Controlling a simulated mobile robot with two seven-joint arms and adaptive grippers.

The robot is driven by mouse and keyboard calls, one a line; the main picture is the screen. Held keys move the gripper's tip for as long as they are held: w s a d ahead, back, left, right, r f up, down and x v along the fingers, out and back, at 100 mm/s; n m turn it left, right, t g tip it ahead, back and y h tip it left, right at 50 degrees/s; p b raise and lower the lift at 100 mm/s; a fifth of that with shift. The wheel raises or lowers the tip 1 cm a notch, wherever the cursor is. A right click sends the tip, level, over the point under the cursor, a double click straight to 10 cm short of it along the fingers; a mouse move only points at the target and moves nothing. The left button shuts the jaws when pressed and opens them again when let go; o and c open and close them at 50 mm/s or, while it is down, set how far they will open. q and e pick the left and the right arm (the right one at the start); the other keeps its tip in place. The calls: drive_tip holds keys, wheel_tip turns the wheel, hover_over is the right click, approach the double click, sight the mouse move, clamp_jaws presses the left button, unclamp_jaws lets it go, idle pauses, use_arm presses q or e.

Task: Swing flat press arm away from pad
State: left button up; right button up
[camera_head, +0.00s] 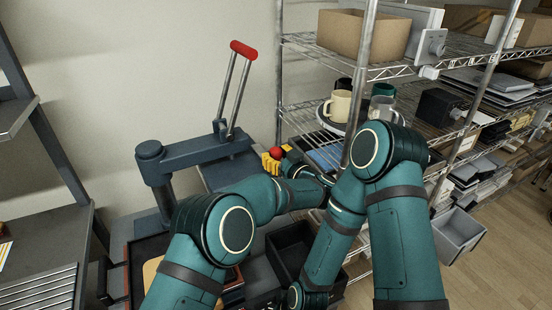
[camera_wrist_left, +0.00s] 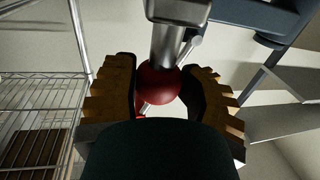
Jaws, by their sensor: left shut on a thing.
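The flat press arm (camera_head: 200,152) is a dark blue-grey beam. It runs right from a round-topped post (camera_head: 150,152) in the head view. Part of the press also shows at the upper right of the left wrist view (camera_wrist_left: 232,18). My left gripper (camera_head: 272,160) has yellow fingers and is shut on a red ball knob (camera_head: 277,152) near the beam's right end. In the left wrist view the knob (camera_wrist_left: 158,84) sits between the fingers, below a thick metal cylinder. I cannot make out the pad. My right arm is in view, but its gripper is not.
A two-rod lever with a red grip (camera_head: 243,50) rises above the beam. A wire shelf rack (camera_head: 300,106) stands right of the press, holding mugs (camera_head: 340,103) and a cardboard box (camera_head: 363,35). A dark bin (camera_head: 290,250) lies below my left forearm. A grey frame stands at left.

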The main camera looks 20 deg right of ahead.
use_arm(q)
drive_tip(key=shift+w+d, duration=0.25)
drive_tip(key=shift+w, duration=0.4)
drive_tip(key=shift+w+r, duration=0.15)
drive_tip(key=shift+r, duration=0.05)
drive_tip(key=shift+a+r, duration=0.1)
drive_tip(key=shift+r, duration=0.05)
drive_tip(key=o, duration=1.1)
drive_tip(key=shift+w, duration=0.1)
drive_tip(key=shift+c, duration=0.2)
drive_tip(key=shift+o, duration=1)
drive_tip(key=shift+w+d+f, duration=0.25)
drive_tip(key=shift+w+f, duration=0.05)
drive_tip(key=shift+f, duration=0.05)
drive_tip(key=shift+s+a+r, duration=0.1)
drive_tip(key=shift+s, duration=0.05)
wheel_tip(320, 180, up, 10)
